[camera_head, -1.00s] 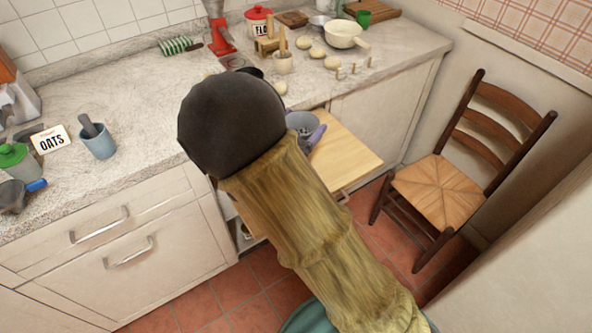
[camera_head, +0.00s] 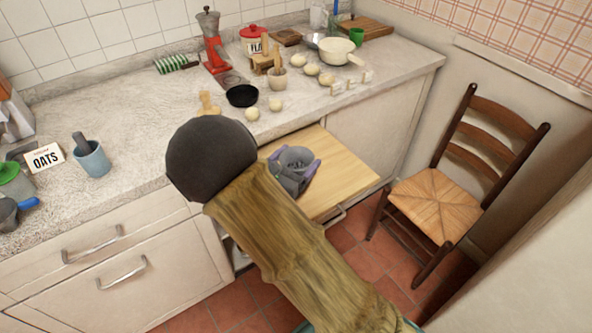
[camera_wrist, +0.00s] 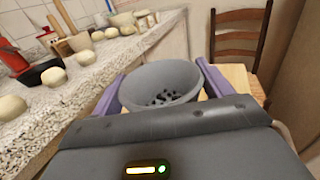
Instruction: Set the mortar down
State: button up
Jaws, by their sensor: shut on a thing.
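The grey mortar (camera_head: 297,159), a round bowl with dark bits inside, is between the purple fingers of my gripper (camera_head: 298,168). In the wrist view the mortar (camera_wrist: 163,85) is upright, with a purple finger on each side, and my gripper (camera_wrist: 162,92) is shut on it. It is over the pull-out wooden board (camera_head: 345,182) below the counter. I cannot tell whether its base touches the board. My forearm hides the board's left part.
The counter (camera_head: 130,110) holds a black pan (camera_head: 242,95), pale dough balls, a cream saucepan (camera_head: 337,50) and a blue cup with a pestle (camera_head: 93,160). A wooden chair (camera_head: 440,205) stands right of the board. The board's right side is clear.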

aim_at(303, 163)
jog(key=shift+f, duration=1.8)
jog(key=shift+f+b, duration=0.15)
jog(key=shift+b, duration=0.15)
jog(key=o, duration=1.4)
jog(key=shift+s, duration=0.1)
jog(key=v, duration=1.2)
